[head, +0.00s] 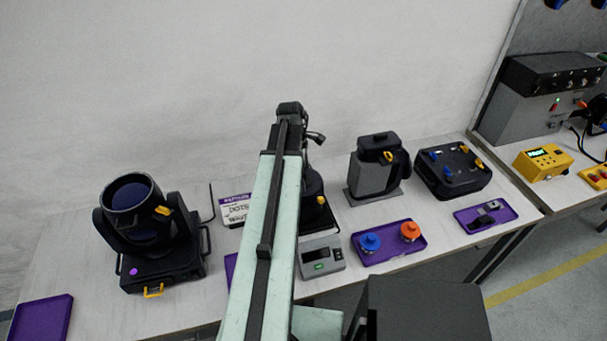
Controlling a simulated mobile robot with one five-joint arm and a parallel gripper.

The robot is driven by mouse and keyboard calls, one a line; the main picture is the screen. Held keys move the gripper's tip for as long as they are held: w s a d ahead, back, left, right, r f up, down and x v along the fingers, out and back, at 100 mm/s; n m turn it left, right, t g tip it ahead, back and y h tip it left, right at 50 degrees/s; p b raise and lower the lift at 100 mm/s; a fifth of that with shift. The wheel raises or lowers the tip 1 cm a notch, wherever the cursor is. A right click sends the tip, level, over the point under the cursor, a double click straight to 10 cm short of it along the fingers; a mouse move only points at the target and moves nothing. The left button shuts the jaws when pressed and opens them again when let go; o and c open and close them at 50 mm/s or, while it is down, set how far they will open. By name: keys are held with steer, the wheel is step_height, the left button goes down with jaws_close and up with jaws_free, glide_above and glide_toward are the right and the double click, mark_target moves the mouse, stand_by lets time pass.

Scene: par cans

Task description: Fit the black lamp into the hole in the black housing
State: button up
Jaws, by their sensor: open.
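My gripper (315,138) is at the far end of my pale green arm, above the back of the table near the wall. Its jaws are small and dark here, apart from anything on the table, and nothing shows in them. A large black lamp fixture (133,192) with a round opening stands at the left. Another black unit (313,185) stands partly hidden behind my arm. I cannot tell which is the task's housing. No loose black lamp is clearly seen; a small dark piece (480,224) lies in the right purple tray (461,215).
A purple tray (378,257) holds a blue knob-like part (369,242) and an orange one (410,231). A grey device (321,255), a grey-black unit (372,170) and a black box (453,178) stand around it. Another purple tray (41,318) is at the front left.

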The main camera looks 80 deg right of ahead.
steer(key=r+p, duration=0.4)
steer(key=r, duration=0.1)
steer(key=w+r+p, duration=0.1)
steer(key=r+p, duration=0.1)
steer(key=p, duration=0.1)
steer(key=shift+r, duration=0.3)
steer(key=shift+f, duration=0.1)
steer(key=shift+f, duration=0.1)
